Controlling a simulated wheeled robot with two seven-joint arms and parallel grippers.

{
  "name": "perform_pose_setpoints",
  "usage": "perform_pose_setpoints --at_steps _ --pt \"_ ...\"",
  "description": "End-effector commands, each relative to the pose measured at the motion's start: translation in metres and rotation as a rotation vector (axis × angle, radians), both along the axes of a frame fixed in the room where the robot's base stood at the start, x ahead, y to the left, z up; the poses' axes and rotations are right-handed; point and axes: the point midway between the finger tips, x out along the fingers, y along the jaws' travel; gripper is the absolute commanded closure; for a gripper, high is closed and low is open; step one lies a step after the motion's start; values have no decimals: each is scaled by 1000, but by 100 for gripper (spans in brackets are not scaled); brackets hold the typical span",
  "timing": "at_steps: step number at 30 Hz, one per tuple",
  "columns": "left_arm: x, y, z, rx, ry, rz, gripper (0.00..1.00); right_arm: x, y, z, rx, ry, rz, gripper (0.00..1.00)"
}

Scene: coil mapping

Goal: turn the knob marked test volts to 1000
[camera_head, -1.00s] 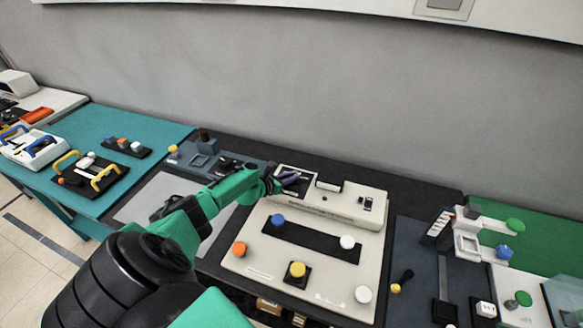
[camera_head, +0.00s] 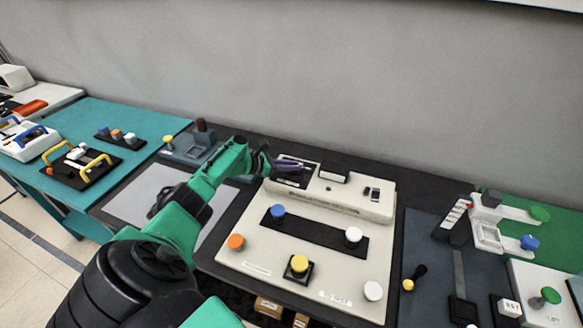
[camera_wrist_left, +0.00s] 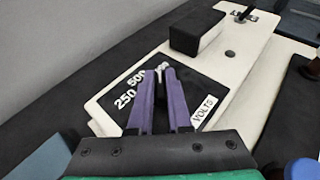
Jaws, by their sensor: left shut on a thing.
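The test volts dial is a black square panel, which shows in the left wrist view (camera_wrist_left: 190,85) and the head view (camera_head: 302,183). White marks "250", "500" and "VOLTS" are readable on it; another number is partly covered by the fingers. My left gripper (camera_wrist_left: 157,76) has purple fingers, close together over the middle of the panel. It also shows in the head view (camera_head: 288,165) at the panel. It is shut on the knob, which is mostly hidden between the fingers, so its pointing direction cannot be told. My right gripper is not in view.
The panel sits at the back left of a cream instrument (camera_head: 240,250). A dark block (camera_wrist_left: 197,32) stands beside the panel. Blue (camera_head: 277,211), white (camera_head: 353,235), yellow (camera_head: 299,263) and orange (camera_head: 235,242) knobs stand further forward. A grey wall is behind.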

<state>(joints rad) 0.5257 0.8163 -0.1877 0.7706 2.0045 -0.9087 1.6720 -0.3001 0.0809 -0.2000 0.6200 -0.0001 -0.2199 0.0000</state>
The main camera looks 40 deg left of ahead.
Motion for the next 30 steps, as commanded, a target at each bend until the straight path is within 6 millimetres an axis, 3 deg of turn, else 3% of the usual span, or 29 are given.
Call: perform_pose_setpoints --at_steps 4,5,7,20,30 --pt "1 -1 2 -1 -5 -2 100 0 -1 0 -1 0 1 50" --pt "1 -1 2 -1 -5 -2 80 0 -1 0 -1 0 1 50" --pt "1 -1 2 -1 -5 -2 54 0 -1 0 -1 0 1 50" --pt "-6 3 4 0 0 1 54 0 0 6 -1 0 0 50" --pt "-64 32 30 3 4 0 54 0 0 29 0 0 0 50"
